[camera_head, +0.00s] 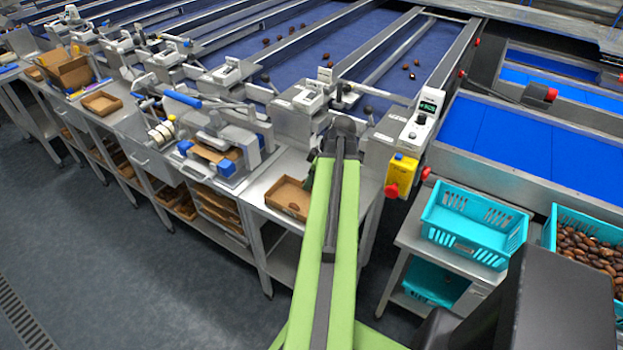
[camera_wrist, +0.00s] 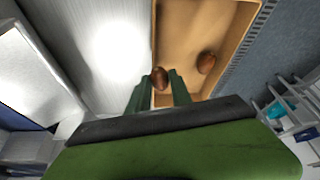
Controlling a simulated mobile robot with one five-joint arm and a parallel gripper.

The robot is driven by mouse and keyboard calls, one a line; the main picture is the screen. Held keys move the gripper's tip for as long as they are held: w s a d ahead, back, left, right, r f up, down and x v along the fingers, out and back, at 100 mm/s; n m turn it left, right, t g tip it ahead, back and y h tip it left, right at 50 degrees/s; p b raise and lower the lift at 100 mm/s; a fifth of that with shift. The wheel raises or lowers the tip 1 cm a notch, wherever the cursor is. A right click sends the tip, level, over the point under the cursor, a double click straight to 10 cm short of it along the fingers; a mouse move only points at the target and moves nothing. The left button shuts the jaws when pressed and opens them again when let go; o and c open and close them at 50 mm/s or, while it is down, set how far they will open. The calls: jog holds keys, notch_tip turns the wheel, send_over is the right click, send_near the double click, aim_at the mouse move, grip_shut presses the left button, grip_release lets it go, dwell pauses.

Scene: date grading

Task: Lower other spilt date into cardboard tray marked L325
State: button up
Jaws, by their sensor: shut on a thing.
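My gripper (camera_wrist: 160,86) shows in the wrist view with its two green fingers shut on a brown date (camera_wrist: 159,77). The held date is at the fingertips, by the left edge of an open cardboard tray (camera_wrist: 183,35). I cannot tell its height above the tray. A second brown date (camera_wrist: 206,62) lies inside the tray, to the right of the fingers. In the head view the cardboard tray (camera_head: 286,208) stands on the steel bench, just left of my green arm. No L325 mark is readable.
Bare steel bench lies left of the tray in the wrist view. A yellow box with a red button (camera_head: 401,172) stands right of my arm. A turquoise crate (camera_head: 470,240) stands further right. Another cardboard tray (camera_head: 101,103) lies far left.

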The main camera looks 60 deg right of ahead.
jog(key=o, duration=0.9)
jog(key=shift+c, duration=0.2)
jog(key=p+v, duration=1.6)
jog(key=v, duration=0.1)
jog(key=shift+r, duration=0.2)
